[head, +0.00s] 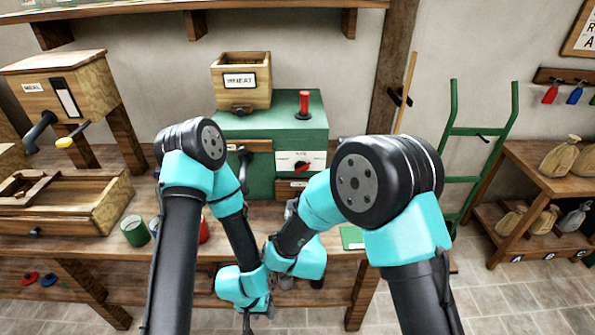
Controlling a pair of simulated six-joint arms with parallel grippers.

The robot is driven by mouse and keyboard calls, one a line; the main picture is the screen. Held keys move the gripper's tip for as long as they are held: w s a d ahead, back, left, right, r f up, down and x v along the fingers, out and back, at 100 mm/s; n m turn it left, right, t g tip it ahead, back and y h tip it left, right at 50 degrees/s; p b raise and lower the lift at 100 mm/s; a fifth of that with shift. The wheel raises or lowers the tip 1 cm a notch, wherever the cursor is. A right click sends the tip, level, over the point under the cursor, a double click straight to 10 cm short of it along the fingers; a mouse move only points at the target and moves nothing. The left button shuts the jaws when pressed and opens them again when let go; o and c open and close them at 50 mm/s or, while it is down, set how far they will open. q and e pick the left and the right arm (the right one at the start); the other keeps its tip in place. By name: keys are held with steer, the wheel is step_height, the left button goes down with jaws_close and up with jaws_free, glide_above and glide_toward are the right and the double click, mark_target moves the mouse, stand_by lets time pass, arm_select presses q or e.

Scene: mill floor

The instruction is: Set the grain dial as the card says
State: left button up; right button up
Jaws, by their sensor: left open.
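The grain dial (302,167) is a red and black knob on a white plate on the front of the green mill (318,120). Its markings are too small to read. A green card-like flat thing (352,238) lies on the bench, partly behind my right arm; I see no writing on it. The wooden hopper (241,80) on the mill carries a label that seems to read WHEAT. My left gripper (247,318) is open, low at the bench front, well below the dial. My right gripper is mostly hidden around the crossed wrists, and its jaws cannot be made out.
A green cup (135,230) and a red thing (204,232) stand on the bench (112,258). A wooden tray (50,215) and a meal bin (68,80) are at left. A green hand truck (481,130) and a shelf with sacks (560,160) are at right.

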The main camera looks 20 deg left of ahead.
mark_target(302, 170)
steer(key=shift+w, duration=0.15)
steer(key=x, duration=1.7)
steer(key=shift+c, duration=0.5)
steer(key=c, duration=0.8)
